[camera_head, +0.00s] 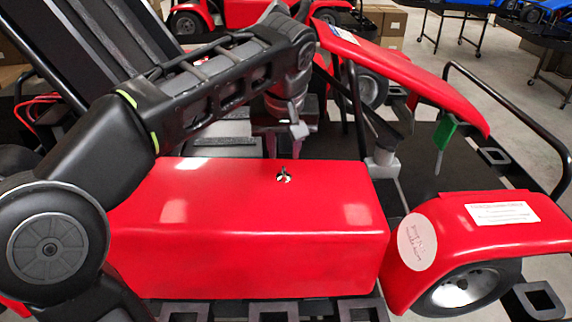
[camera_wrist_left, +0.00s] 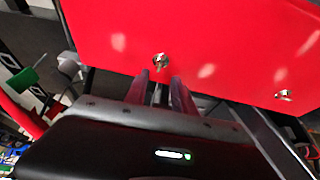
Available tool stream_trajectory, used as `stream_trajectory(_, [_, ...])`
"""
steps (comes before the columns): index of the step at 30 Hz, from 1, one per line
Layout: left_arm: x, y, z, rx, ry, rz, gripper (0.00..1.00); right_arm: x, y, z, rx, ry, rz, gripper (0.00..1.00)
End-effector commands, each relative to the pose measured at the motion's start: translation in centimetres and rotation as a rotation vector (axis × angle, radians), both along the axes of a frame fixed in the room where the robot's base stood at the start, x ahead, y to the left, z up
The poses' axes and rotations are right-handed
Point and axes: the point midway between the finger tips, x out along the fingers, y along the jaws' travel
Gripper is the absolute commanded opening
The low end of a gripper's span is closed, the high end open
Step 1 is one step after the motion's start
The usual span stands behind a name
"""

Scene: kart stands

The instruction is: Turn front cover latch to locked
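A red cover (camera_head: 250,215) fills the middle of the head view. A small metallic latch (camera_head: 284,176) sits near its far edge. In the left wrist view the red panel (camera_wrist_left: 215,45) carries this kind of latch (camera_wrist_left: 160,62) just beyond the fingertips, and a second metallic latch (camera_wrist_left: 283,95) farther right. I cannot tell from the labels which is the front one. My left gripper (camera_head: 285,138) is above and behind the latch in the head view. In the left wrist view its fingers (camera_wrist_left: 160,77) are apart with nothing visible between them. My right gripper is not in view.
A red fender (camera_head: 500,215) with a wheel is at the right. A black tubular rail (camera_head: 515,110) runs along the right side. Other karts stand at the back.

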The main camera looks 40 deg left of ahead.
Motion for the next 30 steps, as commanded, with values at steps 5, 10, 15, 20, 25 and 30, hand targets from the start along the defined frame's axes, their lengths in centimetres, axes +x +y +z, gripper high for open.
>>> stream_trajectory(5, [0.4,0.3,-1.3,0.000,0.004,0.001,0.31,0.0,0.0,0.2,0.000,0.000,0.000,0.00])
stream_trajectory(10, [1.1,0.9,-3.6,0.000,0.006,0.002,0.31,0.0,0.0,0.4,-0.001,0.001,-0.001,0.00])
stream_trajectory(15, [1.9,1.5,-5.9,0.000,0.004,0.001,0.31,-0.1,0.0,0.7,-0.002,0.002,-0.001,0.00])
stream_trajectory(20, [2.3,1.7,-7.0,0.000,0.002,-0.001,0.31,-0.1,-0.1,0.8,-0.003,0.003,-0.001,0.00])
stream_trajectory(25, [2.4,1.8,-7.2,0.000,0.000,0.000,0.31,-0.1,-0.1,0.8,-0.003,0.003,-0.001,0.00])
stream_trajectory(30, [2.4,1.8,-7.2,0.000,0.000,0.000,0.25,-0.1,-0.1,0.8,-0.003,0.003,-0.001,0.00])
